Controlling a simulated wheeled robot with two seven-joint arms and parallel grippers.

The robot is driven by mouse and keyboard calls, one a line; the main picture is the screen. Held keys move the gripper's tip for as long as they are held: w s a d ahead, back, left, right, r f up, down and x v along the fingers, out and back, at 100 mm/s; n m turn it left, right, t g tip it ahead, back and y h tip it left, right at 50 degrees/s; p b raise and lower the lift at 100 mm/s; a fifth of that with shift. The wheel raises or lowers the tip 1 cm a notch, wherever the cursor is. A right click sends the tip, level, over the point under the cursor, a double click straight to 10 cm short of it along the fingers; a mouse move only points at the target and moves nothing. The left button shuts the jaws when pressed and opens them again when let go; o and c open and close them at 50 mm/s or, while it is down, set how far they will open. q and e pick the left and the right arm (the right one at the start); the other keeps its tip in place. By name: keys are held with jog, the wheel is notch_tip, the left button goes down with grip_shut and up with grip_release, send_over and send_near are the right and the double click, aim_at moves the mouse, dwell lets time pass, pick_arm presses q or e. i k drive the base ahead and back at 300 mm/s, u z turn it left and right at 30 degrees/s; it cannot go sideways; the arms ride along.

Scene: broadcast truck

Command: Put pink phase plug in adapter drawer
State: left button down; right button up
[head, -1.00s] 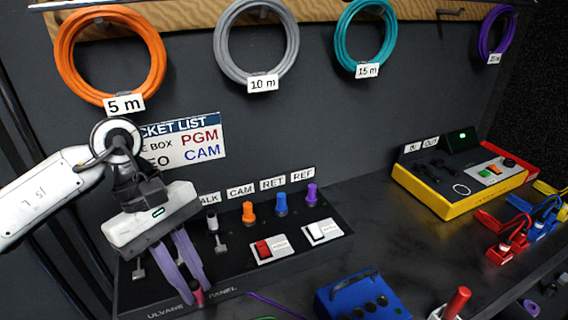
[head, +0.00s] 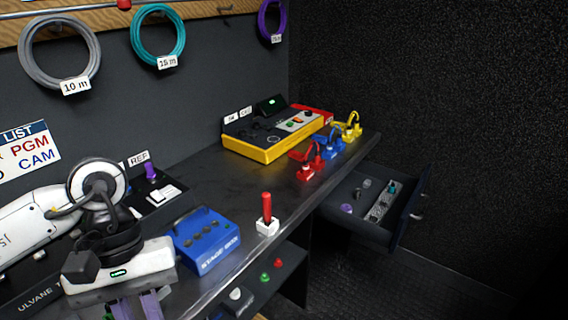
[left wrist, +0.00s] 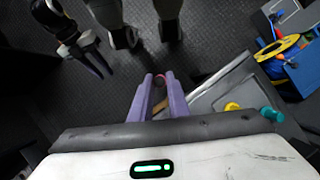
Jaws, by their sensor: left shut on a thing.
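My left gripper (left wrist: 160,98) has purple fingers shut on the pink phase plug (left wrist: 161,78), in the left wrist view. Only a small reddish-pink part shows between the fingertips. In the head view the left gripper (head: 138,306) is low at the left, in front of the bench, and its fingertips and the plug are cut off. The adapter drawer (head: 413,205) is pulled out below the bench's right end, well to the right of the gripper. It holds a grey strip with teal pieces and a purple ring. My right gripper (left wrist: 92,62) shows in the left wrist view; its finger gap is unclear.
A blue stage box (head: 207,240) and a red-handled switch (head: 267,215) stand on the bench near its front edge. A yellow-edged console (head: 275,137) and red, blue and yellow cable plugs (head: 333,148) sit farther back. An open shelf (head: 262,282) lies below. Floor before the drawer is clear.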

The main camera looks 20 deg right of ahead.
aim_at(381, 208)
jog(key=z, duration=1.5)
jog(key=i, duration=1.75)
jog(key=z, duration=0.45)
